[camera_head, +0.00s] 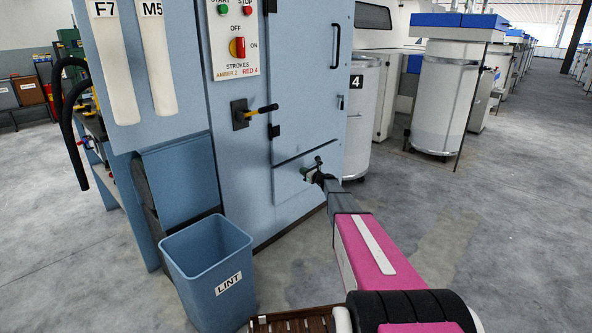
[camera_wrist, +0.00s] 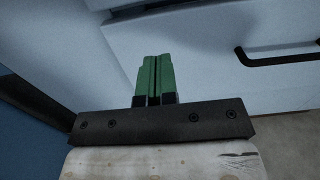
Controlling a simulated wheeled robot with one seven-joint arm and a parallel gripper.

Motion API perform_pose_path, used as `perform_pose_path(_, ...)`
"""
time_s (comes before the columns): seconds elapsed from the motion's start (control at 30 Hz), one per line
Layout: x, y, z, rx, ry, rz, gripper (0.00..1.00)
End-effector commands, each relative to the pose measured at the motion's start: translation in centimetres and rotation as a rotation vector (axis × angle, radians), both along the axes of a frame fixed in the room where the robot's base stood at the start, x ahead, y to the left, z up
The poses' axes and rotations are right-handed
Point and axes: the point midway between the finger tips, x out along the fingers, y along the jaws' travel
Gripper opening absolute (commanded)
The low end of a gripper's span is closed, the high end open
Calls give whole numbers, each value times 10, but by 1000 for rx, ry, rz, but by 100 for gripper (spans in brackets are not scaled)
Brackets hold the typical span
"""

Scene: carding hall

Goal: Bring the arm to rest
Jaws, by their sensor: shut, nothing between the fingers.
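My arm is pink and grey and reaches forward from the bottom right in the head view. My gripper (camera_head: 313,172) is at its end, in front of the lower part of the blue-grey machine cabinet (camera_head: 236,165). In the wrist view, my gripper (camera_wrist: 154,65) shows two green fingers pressed together with nothing between them. A pale panel with a black handle (camera_wrist: 275,57) lies beyond the fingers in the wrist view. I cannot tell whether the fingertips touch the cabinet.
A blue bin marked LINT (camera_head: 207,270) stands on the floor before the cabinet. A lever with a yellow and black handle (camera_head: 255,112) sticks out from the cabinet. A white can marked 4 (camera_head: 362,120) stands to the right. The floor at the right (camera_head: 500,220) is clear.

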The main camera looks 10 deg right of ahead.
Motion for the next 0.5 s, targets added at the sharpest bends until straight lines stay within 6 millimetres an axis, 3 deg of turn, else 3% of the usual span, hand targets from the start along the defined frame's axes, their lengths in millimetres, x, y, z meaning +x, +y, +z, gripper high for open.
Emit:
perform_pose_path(0.13,-20,-15,0,0,0,-1,0)
perform_pose_path(0.27,-35,-12,1,-34,-5,16,0)
perform_pose_path(0.37,-61,5,1,-131,-26,61,0)
perform_pose_path(0.5,-122,45,-2,-371,-82,187,0)
